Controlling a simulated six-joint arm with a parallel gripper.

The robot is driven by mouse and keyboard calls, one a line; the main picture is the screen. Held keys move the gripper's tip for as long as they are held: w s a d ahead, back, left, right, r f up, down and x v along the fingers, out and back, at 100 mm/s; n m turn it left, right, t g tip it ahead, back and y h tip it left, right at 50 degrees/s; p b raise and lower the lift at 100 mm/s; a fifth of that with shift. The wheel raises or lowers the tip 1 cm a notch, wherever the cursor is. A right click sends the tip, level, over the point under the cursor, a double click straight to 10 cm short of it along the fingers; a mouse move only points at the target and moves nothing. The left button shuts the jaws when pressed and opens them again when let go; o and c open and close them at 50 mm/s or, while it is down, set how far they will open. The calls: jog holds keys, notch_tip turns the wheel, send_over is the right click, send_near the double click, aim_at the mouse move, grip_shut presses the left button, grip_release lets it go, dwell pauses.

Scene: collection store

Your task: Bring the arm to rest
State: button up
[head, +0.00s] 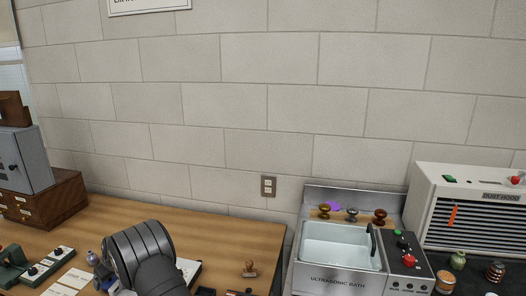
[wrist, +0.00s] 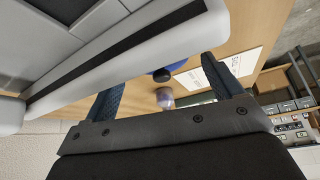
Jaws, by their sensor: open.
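My arm (head: 140,252) shows as a dark grey rounded link at the bottom of the head view, over the front of the wooden table (head: 215,235). My gripper (wrist: 163,78) shows in the wrist view with its two dark blue fingers wide apart. Nothing is seen held between them. Beyond the fingers are the table top, a small purple-grey object (wrist: 165,98) and a dark blue object (wrist: 162,74). I do not see the gripper in the head view.
The ultrasonic bath (head: 340,283) stands right of the table, with the dust hood (head: 470,212) beside it. A wooden drawer cabinet (head: 45,203) carries a grey box (head: 22,160) at left. A stamp (head: 249,270) and papers lie near the arm. The table's back is clear.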

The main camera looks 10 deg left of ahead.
jog(key=shift+x, duration=0.95)
jog(key=shift+r, duration=0.1)
